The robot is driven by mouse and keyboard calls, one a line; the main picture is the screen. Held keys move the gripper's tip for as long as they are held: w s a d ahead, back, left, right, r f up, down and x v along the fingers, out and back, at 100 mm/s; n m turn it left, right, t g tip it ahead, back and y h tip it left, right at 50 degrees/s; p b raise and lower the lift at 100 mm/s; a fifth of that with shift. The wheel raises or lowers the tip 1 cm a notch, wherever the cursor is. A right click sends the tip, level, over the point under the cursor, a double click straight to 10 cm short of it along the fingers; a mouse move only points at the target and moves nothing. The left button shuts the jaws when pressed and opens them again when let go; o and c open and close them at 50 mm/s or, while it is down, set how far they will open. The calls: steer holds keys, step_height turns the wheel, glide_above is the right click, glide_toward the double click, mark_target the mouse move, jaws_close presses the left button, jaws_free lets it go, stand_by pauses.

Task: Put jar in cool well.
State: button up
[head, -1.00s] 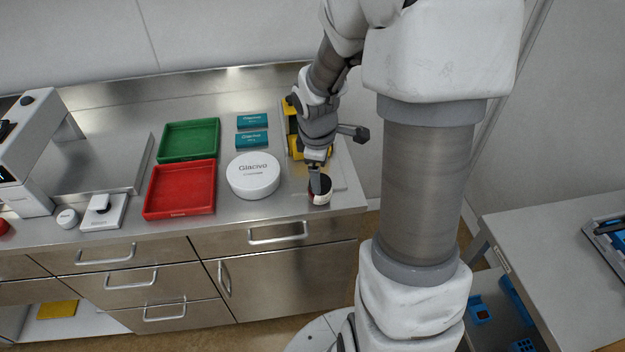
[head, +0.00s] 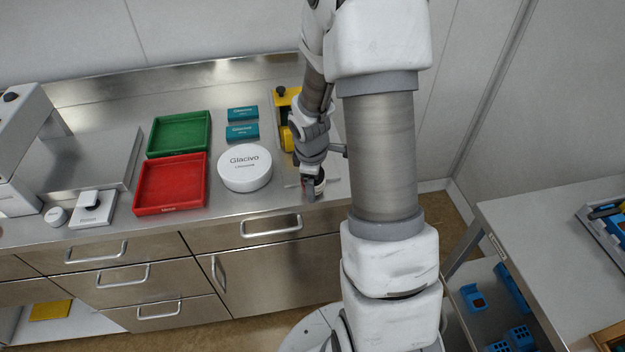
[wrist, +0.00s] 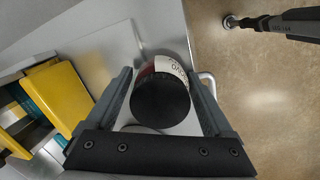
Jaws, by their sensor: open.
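The jar has a black lid (wrist: 160,101) and a white label with dark print and a dark red patch. It stands near the front right corner of the steel counter, partly hidden by my gripper in the head view (head: 320,187). My gripper (head: 311,187) points down at it. In the wrist view my gripper (wrist: 161,85) is open, with one finger on each side of the jar. I cannot tell whether either finger touches it. I cannot clearly identify the cool well in these views.
A white round Glacivo tub (head: 245,168), a red tray (head: 170,184), a green tray (head: 180,134) and teal boxes (head: 242,131) stand left of my gripper. A yellow object (head: 287,139) is behind it. A separate table (head: 540,232) with blue items stands at right.

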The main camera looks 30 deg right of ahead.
steer(key=c, duration=1.2)
jaws_close()
steer(key=shift+r, duration=0.15)
